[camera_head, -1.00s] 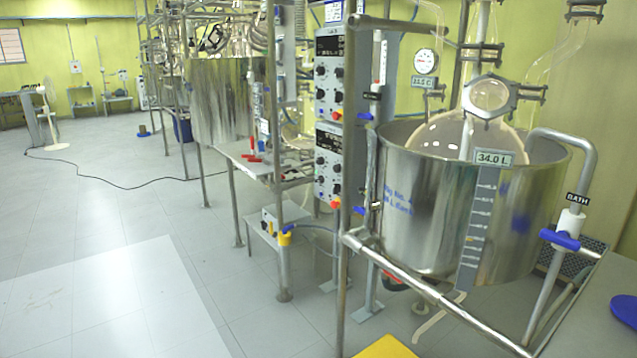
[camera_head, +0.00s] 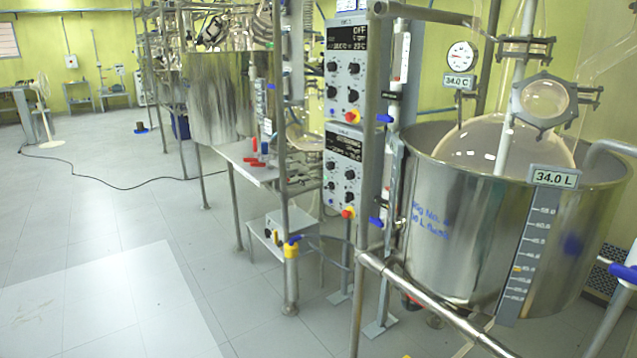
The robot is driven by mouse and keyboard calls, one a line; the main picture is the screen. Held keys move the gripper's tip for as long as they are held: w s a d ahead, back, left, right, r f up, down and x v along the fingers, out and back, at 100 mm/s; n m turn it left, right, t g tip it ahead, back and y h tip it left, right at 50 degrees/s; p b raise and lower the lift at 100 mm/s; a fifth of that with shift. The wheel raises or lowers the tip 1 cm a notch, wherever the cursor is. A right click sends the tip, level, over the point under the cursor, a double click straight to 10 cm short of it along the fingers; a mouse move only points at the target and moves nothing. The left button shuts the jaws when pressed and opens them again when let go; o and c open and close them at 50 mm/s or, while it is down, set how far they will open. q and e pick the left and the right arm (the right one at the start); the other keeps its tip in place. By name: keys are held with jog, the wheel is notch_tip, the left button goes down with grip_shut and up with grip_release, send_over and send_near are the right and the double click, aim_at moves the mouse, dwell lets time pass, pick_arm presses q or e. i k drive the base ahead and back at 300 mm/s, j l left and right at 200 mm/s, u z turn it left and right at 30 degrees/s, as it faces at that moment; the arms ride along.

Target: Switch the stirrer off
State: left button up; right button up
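Two control boxes are mounted one above the other on the frame in the middle of the view. The upper control box (camera_head: 346,72) has a dark display reading "OFF" with smaller figures below, several black knobs and a red button on a yellow base. The lower control box (camera_head: 343,172) has a dark display too small to read, several black knobs and a similar red button (camera_head: 348,212). I cannot tell which box drives the stirrer. A pale stirrer shaft (camera_head: 509,125) runs down into the glass vessel (camera_head: 480,140). Neither gripper is in view.
A large steel bath (camera_head: 455,215) with a "34.0 L" label (camera_head: 554,177) stands at right. A steel rail (camera_head: 430,300) runs in front of it. A side shelf (camera_head: 245,165) holds red and blue items. The floor at left (camera_head: 110,240) is clear.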

aim_at(330, 186)
jog(key=i+j, duration=0.3)
jog(key=i, duration=0.25)
jog(key=i+j, duration=0.3)
jog(key=i, duration=0.2)
jog(key=i+j, duration=0.3)
jog(key=i, duration=0.25)
jog(key=i+j, duration=0.35)
jog(key=i, duration=0.2)
jog(key=i+j+z, duration=0.1)
jog(key=i+j, duration=0.2)
jog(key=i, duration=0.2)
jog(key=i+j+z, duration=0.1)
jog(key=i+j, duration=0.25)
jog(key=i+z, duration=0.2)
jog(key=z, duration=1.2)
jog(key=k+j, duration=0.05)
